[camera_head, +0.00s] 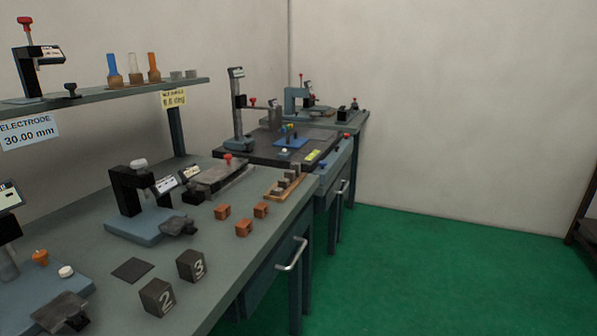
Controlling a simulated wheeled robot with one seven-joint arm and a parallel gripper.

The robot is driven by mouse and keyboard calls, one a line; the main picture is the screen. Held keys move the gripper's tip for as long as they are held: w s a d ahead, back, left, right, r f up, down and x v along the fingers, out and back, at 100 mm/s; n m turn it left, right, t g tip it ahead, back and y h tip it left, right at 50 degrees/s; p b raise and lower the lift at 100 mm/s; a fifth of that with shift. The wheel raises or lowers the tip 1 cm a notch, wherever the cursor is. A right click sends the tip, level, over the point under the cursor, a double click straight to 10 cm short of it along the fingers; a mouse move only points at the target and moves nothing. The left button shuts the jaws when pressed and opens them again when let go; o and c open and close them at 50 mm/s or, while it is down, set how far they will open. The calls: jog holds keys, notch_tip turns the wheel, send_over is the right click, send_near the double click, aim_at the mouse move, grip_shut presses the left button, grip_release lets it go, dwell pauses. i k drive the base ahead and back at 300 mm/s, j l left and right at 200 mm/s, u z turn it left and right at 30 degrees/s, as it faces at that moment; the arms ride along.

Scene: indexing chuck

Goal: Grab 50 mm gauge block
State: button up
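A wooden holder (272,196) stands near the right edge of the grey bench. Several small grey blocks (287,180) of differing heights stand in it. They look like gauge blocks, but no size marking on them is readable, so I cannot tell which one is 50 mm. My gripper is not in view.
Copper-coloured cubes (243,228) and dark cubes marked 2 (157,297) and 3 (191,265) sit along the bench front. A black measuring stand (128,190) is left of them. A shelf (110,95) overhangs the bench. The green floor (440,270) on the right is clear.

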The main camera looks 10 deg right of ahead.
aim_at(296, 167)
jog(key=i+l+u, duration=0.1)
jog(key=i+l, duration=1.45)
jog(key=i, duration=0.45)
